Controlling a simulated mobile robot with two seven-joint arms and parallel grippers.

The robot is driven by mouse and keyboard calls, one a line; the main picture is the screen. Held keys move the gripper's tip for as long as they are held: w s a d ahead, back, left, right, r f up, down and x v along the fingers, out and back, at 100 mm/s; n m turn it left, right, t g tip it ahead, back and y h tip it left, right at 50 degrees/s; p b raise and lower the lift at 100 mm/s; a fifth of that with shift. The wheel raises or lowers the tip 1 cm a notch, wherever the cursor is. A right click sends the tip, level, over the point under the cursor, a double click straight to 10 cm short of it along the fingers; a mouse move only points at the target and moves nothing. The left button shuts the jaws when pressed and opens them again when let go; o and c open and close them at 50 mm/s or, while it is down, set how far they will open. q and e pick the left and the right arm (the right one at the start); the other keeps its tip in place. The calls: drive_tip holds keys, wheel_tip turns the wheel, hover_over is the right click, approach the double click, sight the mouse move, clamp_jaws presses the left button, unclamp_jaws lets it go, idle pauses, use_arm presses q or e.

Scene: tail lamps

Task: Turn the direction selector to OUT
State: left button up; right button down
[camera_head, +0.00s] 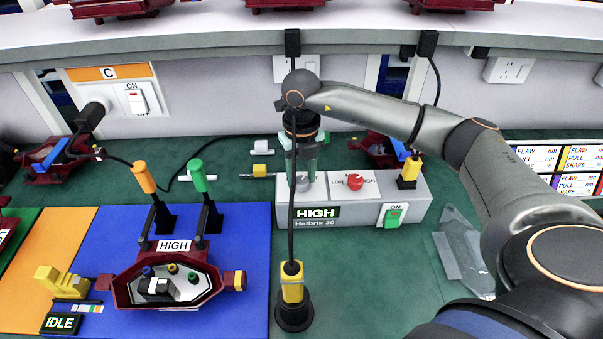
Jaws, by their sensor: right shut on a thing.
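The grey control box (360,213), marked Halbrix 30, stands on the green bench at centre. A small grey knob (302,183) at the left end of its top is mostly hidden by my right gripper. It looks like the direction selector, but its OUT marking and pointer cannot be read. My right gripper (304,174) points straight down over it and is shut on it. A red knob (354,181) with LOW and HIGH labels sits beside it. The box's display (317,212) reads HIGH. My left gripper is not in view.
A green ON switch (394,216) is on the box front. A black cable hangs before the box to a yellow plug (292,284). An open red lamp housing (166,283) with orange and green probes lies on the blue mat (238,225). A clear bag (460,255) lies right.

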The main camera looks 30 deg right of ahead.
sight(301, 180)
drive_tip(key=shift+w+r+m, duration=0.1)
drive_tip(key=shift+m, duration=0.4)
drive_tip(key=shift+c, duration=2.1)
unclamp_jaws()
wheel_tip(301, 180, up, 7)
drive_tip(key=shift+r, duration=0.2)
